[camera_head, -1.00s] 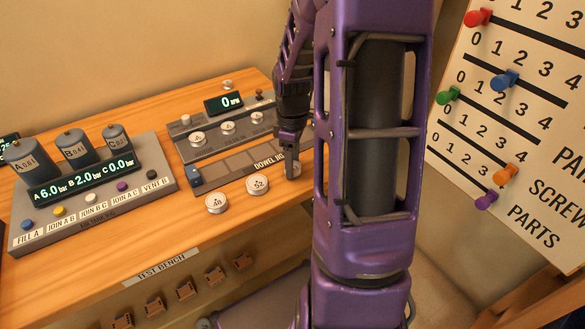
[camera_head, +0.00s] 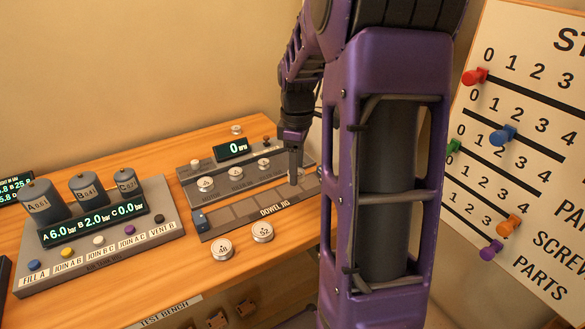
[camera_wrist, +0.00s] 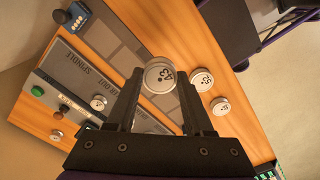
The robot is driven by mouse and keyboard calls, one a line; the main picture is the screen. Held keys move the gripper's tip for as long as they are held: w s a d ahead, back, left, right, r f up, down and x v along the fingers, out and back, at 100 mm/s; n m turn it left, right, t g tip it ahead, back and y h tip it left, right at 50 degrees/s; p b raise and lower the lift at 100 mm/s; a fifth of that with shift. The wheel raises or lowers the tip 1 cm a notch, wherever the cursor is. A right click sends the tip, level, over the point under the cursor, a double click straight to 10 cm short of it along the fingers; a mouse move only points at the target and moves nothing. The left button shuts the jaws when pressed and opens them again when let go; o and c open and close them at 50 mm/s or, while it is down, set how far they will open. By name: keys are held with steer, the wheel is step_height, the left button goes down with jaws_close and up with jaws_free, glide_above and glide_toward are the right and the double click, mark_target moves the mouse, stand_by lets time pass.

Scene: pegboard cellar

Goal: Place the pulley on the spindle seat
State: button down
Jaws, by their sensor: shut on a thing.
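My gripper (camera_head: 296,172) is shut on a silver pulley (camera_wrist: 159,75), a round disc whose top face reads 43. In the wrist view the pulley sits between the two dark fingers. In the head view the fingers reach down near the right end of the grey spindle panel (camera_head: 189,177), close to the dowel jig, and I cannot make out the pulley clearly there. The panel also shows in the wrist view, with the word SPINDLE (camera_wrist: 89,62) on it. The spindle seat itself I cannot make out; the gripper may cover it.
Two loose discs (camera_head: 222,249) and (camera_head: 262,232) lie in front of the dowel jig (camera_head: 275,212). Several silver round pieces (camera_head: 236,173) and a 0 RPM display (camera_head: 232,149) are on the spindle panel. A pressure console (camera_head: 98,236) stands left. A pegged board (camera_head: 520,150) is at right.

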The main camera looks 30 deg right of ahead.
steer(key=w+d+n+p, duration=0.1)
steer(key=w+d, duration=0.2)
steer(key=w, duration=0.3)
steer(key=w+d+r+n+p, duration=0.1)
steer(key=w+d+n, duration=0.15)
steer(key=w, duration=0.35)
steer(key=w+d+n+p, duration=0.1)
steer(key=w+d, duration=0.2)
steer(key=w, duration=0.3)
steer(key=f, duration=0.1)
steer(key=w+f, duration=0.1)
steer(key=f, duration=0.1)
steer(key=d+f, duration=0.1)
steer(key=f, duration=0.1)
steer(key=shift+w+f+b, duration=0.1)
steer(key=shift+w+b, duration=0.15)
steer(key=shift+b, duration=0.1)
steer(key=shift+f, duration=2.6)
steer(key=shift+f, duration=0.1)
steer(key=c, duration=0.6)
jaws_free()
step_height(320, 180, up, 12)
steer(key=shift+r+p, duration=0.15)
steer(key=shift+p, duration=0.25)
